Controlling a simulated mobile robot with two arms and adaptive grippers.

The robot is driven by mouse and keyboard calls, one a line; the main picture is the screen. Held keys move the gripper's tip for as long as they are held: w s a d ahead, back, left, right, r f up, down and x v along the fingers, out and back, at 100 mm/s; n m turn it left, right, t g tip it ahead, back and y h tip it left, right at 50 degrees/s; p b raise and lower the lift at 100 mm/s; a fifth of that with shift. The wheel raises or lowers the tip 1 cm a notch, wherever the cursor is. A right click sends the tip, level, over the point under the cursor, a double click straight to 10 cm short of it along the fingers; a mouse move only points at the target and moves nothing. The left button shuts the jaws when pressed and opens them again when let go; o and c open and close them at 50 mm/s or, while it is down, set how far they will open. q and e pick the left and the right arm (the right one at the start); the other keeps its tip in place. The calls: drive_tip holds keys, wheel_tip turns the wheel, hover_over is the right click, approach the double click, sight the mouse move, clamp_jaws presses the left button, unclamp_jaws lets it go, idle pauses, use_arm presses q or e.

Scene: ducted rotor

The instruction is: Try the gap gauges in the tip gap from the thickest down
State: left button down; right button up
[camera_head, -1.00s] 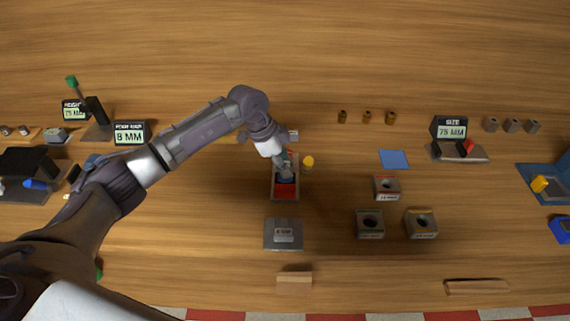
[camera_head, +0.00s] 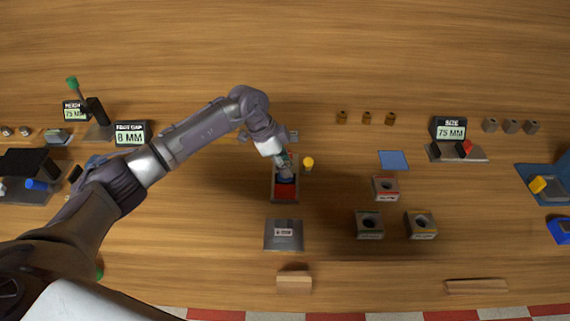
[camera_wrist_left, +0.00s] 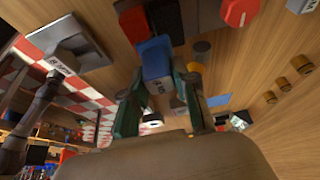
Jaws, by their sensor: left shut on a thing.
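My left gripper (camera_head: 285,169) is low over a narrow tray (camera_head: 285,201) near the middle of the table. Its green fingers, seen in the left wrist view (camera_wrist_left: 160,92), are shut on a blue block (camera_wrist_left: 155,60) with a pale label, probably a gap gauge. Whether the block still touches the tray is unclear. A red block (camera_head: 286,191) lies in the tray's near end. A sign (camera_head: 130,133) at the left reads 8 MM. I cannot make out which thing holds the tip gap. My right gripper is not in view.
A grey plate (camera_head: 283,243) with a label lies nearer than the tray. A yellow knob (camera_head: 308,162) stands close to the tray's right. Several square ring blocks (camera_head: 370,224) and a blue mat (camera_head: 393,160) lie further right. Bare wood is free at the back.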

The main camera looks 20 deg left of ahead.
use_arm(q)
drive_tip(key=shift+r+p, duration=2.6)
drive_tip(key=shift+r, duration=0.55)
